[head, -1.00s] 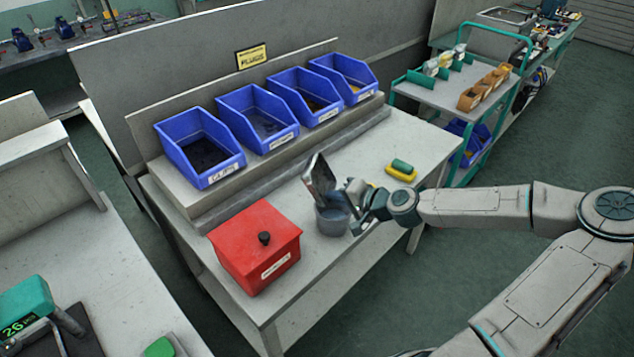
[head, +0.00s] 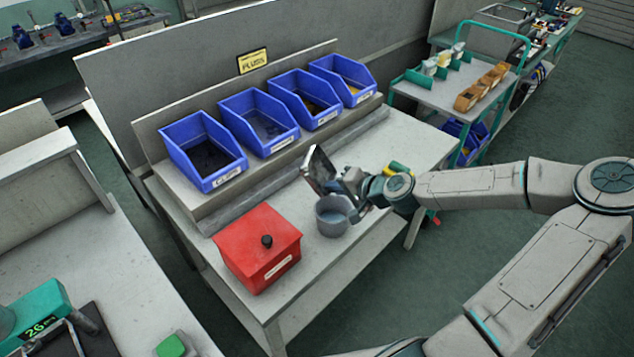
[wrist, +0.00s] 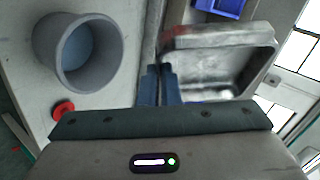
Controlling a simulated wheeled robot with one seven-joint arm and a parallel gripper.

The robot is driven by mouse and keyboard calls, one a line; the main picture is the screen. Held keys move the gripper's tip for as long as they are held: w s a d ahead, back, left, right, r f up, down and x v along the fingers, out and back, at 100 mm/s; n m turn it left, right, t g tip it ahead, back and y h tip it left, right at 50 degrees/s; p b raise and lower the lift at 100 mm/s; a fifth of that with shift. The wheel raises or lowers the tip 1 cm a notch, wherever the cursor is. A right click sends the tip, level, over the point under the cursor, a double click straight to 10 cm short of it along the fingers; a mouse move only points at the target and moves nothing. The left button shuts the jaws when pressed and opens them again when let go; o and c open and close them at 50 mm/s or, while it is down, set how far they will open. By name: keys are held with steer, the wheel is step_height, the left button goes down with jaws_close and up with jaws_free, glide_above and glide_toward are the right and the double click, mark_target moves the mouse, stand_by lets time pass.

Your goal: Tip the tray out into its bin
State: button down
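A small metal tray (head: 319,171) is held on edge, steeply tilted, above the table in the head view. In the wrist view the tray (wrist: 225,62) shows its hollow side, which looks empty. My gripper (wrist: 160,75) is shut on the tray's edge. A grey round tub (head: 333,217) stands on the table just below and in front of the tray; in the wrist view the tub (wrist: 78,52) is left of my gripper and its inside looks bluish. Several blue bins (head: 203,150) stand on the raised shelf behind.
A red lidded box (head: 257,250) stands left of the tub. A yellow and green object (head: 398,169) lies behind my gripper. A red round piece (wrist: 62,110) shows near the tub. A trolley (head: 455,90) stands beyond the table's right end.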

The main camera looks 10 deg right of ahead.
steer(key=shift+r+g+h+p, duration=0.4)
steer(key=shift+r+h+p, duration=0.1)
steer(key=shift+h+p, duration=0.25)
steer(key=shift+r+n+g+h+p, duration=0.4)
steer(key=shift+r+g+h+p, duration=0.2)
steer(key=shift+h+p, duration=0.35)
steer(key=shift+r+n+g+h+b, duration=0.3)
steer(key=shift+r+g+h+b, duration=0.3)
steer(key=shift+h, duration=0.4)
steer(key=shift+a+f+h+b, duration=0.1)
steer(key=shift+h+b, duration=0.2)
steer(key=shift+b, duration=0.25)
